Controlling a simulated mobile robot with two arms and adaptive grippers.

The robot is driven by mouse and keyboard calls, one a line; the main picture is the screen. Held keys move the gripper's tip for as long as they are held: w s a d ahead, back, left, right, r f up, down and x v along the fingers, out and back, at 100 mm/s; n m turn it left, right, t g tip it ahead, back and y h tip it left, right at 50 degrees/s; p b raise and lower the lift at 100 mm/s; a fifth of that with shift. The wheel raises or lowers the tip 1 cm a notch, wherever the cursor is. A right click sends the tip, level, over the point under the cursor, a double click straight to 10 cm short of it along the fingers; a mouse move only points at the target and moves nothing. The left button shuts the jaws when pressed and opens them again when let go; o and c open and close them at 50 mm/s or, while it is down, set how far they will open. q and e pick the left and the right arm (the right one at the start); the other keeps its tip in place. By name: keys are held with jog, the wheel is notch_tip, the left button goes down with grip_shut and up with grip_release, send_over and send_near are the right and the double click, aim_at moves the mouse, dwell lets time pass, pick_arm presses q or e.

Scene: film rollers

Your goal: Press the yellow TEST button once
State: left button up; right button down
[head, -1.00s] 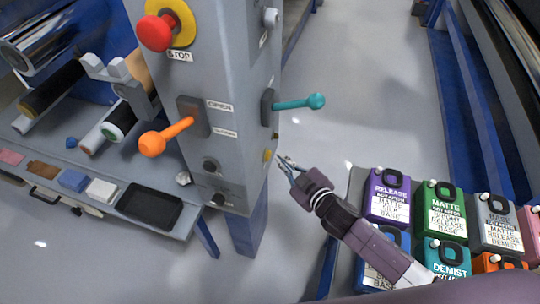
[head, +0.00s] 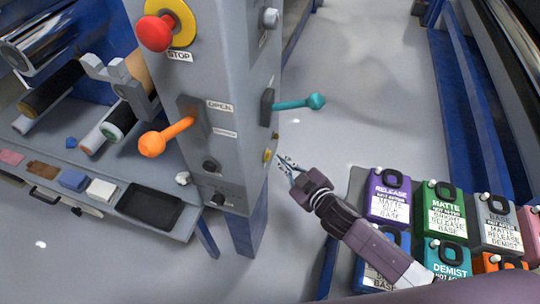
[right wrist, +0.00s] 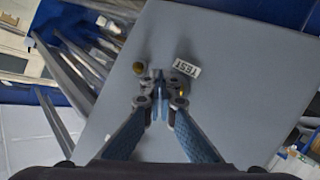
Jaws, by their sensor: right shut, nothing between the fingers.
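The yellow TEST button (head: 267,155) sits low on the right-hand face of the grey control post. In the right wrist view the TEST label (right wrist: 187,69) is plain, and a bit of yellow (right wrist: 183,91) shows below it, mostly hidden by a finger. My right gripper (head: 283,161) is just right of the button in the head view, with a small gap in the picture. Its fingertips (right wrist: 158,90) are together and empty, pointing at the panel. I cannot tell how far they are from the panel. My left gripper is not in view.
A teal lever (head: 298,103) sticks out above my right gripper. The post also bears a red STOP button (head: 155,33) and an orange lever (head: 165,137). A round brassy knob (right wrist: 138,68) is beside the label. Coloured containers (head: 388,207) stand at lower right.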

jog(key=shift+a, duration=0.15)
dwell(0.3)
jog(key=shift+w+a, duration=0.15)
jog(key=shift+a, duration=0.1)
jog(key=shift+w+a, duration=0.2)
jog(key=shift+a, duration=0.25)
dwell(0.7)
dwell(0.3)
jog(key=shift+s+d+p, duration=0.35)
jog(key=shift+d+p, duration=0.15)
jog(key=shift+d, duration=0.3)
jog(key=d, duration=0.1)
jog(key=s+d, duration=0.1)
jog(key=d, duration=0.1)
jog(key=s+d+p, duration=0.1)
jog(key=shift+d, duration=0.35)
